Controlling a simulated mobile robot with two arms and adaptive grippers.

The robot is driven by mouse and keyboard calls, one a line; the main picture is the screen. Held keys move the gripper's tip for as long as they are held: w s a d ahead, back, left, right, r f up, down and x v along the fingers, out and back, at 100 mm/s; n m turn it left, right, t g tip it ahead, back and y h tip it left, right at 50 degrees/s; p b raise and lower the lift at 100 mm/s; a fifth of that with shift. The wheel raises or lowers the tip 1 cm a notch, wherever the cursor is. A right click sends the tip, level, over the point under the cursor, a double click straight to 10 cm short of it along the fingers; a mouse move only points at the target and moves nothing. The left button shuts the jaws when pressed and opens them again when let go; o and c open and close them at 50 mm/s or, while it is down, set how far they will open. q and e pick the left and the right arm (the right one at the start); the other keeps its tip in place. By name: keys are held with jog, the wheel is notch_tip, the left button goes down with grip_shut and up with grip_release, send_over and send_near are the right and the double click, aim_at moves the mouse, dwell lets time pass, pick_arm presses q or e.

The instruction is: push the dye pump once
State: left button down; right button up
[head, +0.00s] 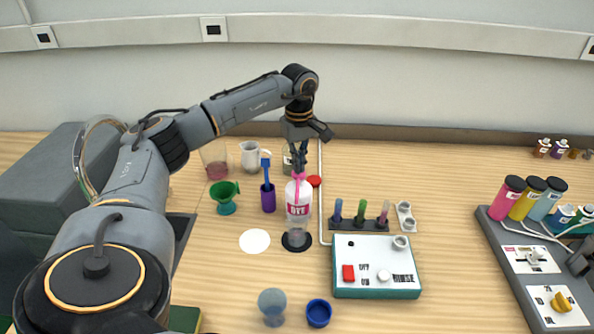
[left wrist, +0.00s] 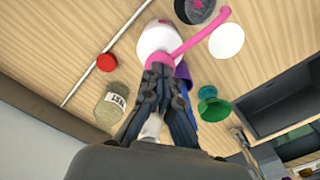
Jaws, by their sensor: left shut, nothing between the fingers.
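My left gripper (head: 299,164) points down from above, fingers shut and empty, with the tips at the pump head. In the left wrist view, the shut left fingertips (left wrist: 160,68) overlap the base of the pink pump spout (left wrist: 200,33), with the white bottle top (left wrist: 158,38) just beyond. I cannot tell whether the tips touch the pump. My right gripper is out of view.
A purple cup (head: 268,201) and green funnel (head: 225,206) stand left of the bottle. A red cap (head: 314,181) lies close behind it. A tube rack (head: 358,225) and a RINSE box (head: 376,285) are to the right.

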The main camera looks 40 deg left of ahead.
pick_arm(q)
jog(key=shift+s+f, duration=0.1)
jog(key=shift+f, duration=0.05)
jog(key=shift+r+p, duration=1.35)
jog(key=shift+r, duration=0.3)
jog(key=shift+r, duration=0.1)
notch_tip(320, 180, up, 6)
jog(key=p, duration=0.5)
jog(key=shift+f, duration=0.2)
